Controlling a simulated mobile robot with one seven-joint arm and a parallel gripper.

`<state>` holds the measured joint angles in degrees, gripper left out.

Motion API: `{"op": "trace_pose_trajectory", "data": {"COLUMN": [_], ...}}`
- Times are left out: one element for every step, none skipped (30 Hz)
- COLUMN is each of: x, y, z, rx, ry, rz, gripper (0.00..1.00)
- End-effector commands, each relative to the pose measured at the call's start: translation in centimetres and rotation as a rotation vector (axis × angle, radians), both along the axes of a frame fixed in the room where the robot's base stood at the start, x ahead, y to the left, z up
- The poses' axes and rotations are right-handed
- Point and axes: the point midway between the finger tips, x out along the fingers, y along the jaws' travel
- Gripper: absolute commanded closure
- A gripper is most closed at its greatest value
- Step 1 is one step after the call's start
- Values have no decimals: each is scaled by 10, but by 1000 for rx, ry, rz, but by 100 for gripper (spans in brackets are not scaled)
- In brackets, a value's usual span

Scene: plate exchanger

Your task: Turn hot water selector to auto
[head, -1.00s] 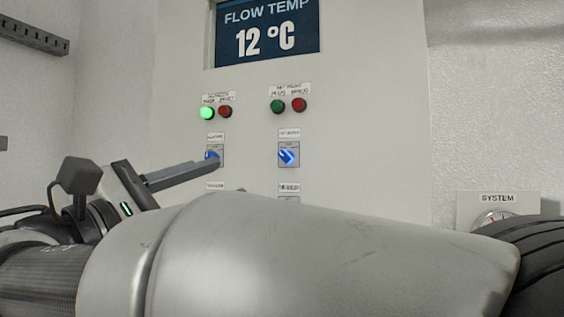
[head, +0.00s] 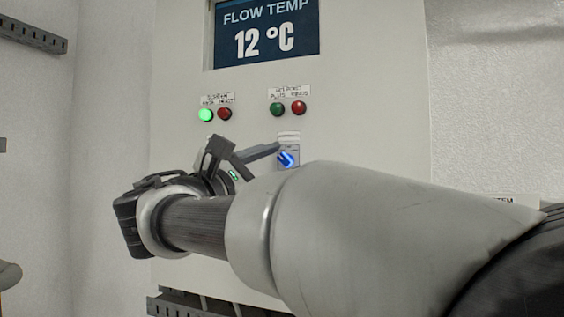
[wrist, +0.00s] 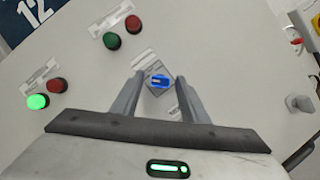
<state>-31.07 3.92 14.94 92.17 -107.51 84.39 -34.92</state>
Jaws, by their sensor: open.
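A blue selector knob (head: 287,159) on a small grey plate sits below the right-hand pair of lamps on the white panel. Its label is too small to read surely. In the head view its grip slants from upper left to lower right. My gripper (head: 275,150) reaches it from the left. In the wrist view the blue knob (wrist: 158,81) lies between the tips of my two open fingers (wrist: 159,77), with a gap visible on both sides. I cannot tell how far the fingertips are from the panel.
A lit green lamp (head: 206,115) and a red lamp (head: 225,114) are at upper left. A dark green lamp (head: 277,108) and a red lamp (head: 299,107) are above the knob. The display (head: 265,35) reads 12 °C. My arm hides the lower panel.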

Motion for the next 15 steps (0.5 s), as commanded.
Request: {"op": "trace_pose_trajectory", "data": {"x": [0,0,0,0,0,0,0,0,0,0,0,0,0,0,0], "y": [0,0,0,0,0,0,0,0,0,0,0,0,0,0,0], "z": [0,0,0,0,0,0,0,0,0,0,0,0,0,0,0], "rx": [0,0,0,0,0,0,0,0,0,0,0,0,0,0,1], "ry": [0,0,0,0,0,0,0,0,0,0,0,0,0,0,0], "rz": [0,0,0,0,0,0,0,0,0,0,0,0,0,0,0], "gripper": [59,59,59,59,59,66,71,76,83,88,93,100,100,100,100]}}
